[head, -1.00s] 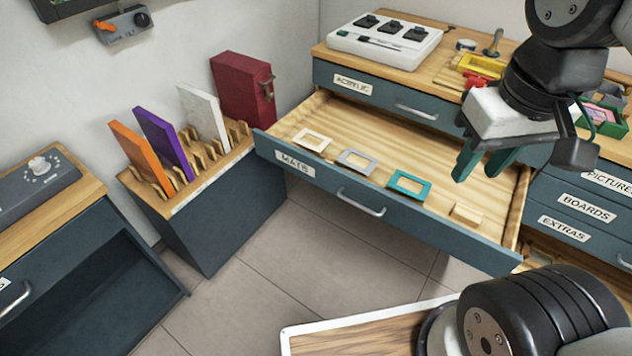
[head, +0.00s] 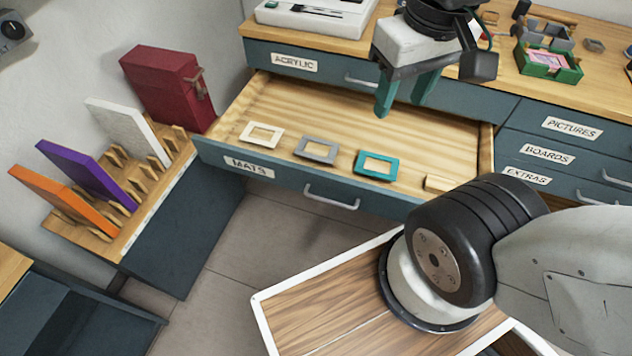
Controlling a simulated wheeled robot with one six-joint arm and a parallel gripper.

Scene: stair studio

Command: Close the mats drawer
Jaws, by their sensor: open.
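The mats drawer (head: 225,160) is pulled well out of the cabinet, below the acrylic drawer. Its dark front bears a MATS label (head: 249,167) and a metal bar handle (head: 331,197). Inside lie a cream mat (head: 261,135), a grey mat (head: 317,150), a teal mat (head: 377,165) and a small wooden block (head: 438,183). My gripper (head: 403,98), with teal fingers, is open and empty. In the picture it overlaps the back part of the open drawer; its exact height is hard to tell. My arm hides the drawer front's right end.
The closed acrylic drawer (head: 320,68) is above; pictures (head: 571,128), boards (head: 547,153) and extras (head: 528,175) drawers are at right. A slotted rack (head: 150,200) with colored panels and a red box file (head: 165,88) stands left.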

